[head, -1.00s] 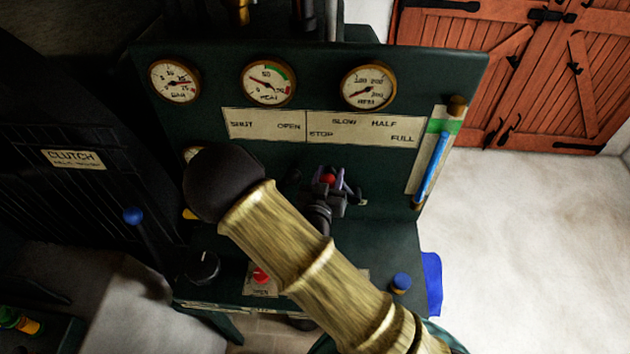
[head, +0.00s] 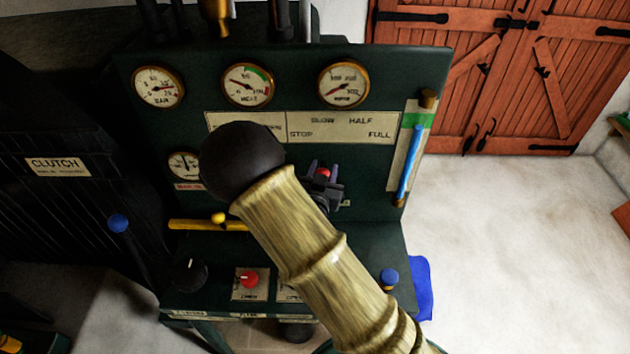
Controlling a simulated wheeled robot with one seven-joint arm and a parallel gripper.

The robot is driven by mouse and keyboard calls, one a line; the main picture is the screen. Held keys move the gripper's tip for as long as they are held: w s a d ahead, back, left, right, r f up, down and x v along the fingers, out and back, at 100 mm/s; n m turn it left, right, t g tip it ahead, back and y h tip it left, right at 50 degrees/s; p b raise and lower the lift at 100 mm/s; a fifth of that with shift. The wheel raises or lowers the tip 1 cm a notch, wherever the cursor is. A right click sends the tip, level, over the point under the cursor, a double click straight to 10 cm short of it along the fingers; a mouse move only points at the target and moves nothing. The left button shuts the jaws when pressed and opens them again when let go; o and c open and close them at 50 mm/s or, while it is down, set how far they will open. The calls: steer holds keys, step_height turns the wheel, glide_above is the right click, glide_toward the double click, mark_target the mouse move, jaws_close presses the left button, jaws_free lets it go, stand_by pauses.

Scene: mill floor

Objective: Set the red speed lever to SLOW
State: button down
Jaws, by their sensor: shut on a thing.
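The red speed lever's knob (head: 323,173) shows at the middle of the dark green panel. It is in the picture below the word SLOW on the pale label plate (head: 345,128), which also reads STOP, HALF and FULL. My gripper (head: 321,178) is shut on the lever, with its fingers on both sides of the red knob. The lever's shaft and lower end are hidden behind my gripper and arm. My arm also covers part of the neighbouring label plate (head: 222,125).
Three round gauges (head: 343,85) line the panel's top. A yellow handle (head: 195,224) is left of my arm. A red knob (head: 250,280), a black knob (head: 188,274) and a blue knob (head: 389,277) stand on the ledge. The floor (head: 500,230) at right is clear.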

steer(key=shift+s+d+m+b, duration=0.1)
steer(key=shift+d+m+b, duration=0.4)
steer(key=shift+d+b, duration=0.35)
steer(key=shift+a, duration=0.15)
steer(key=c, duration=1)
jaws_free()
steer(key=shift+o, duration=0.5)
steer(key=shift+a, duration=0.1)
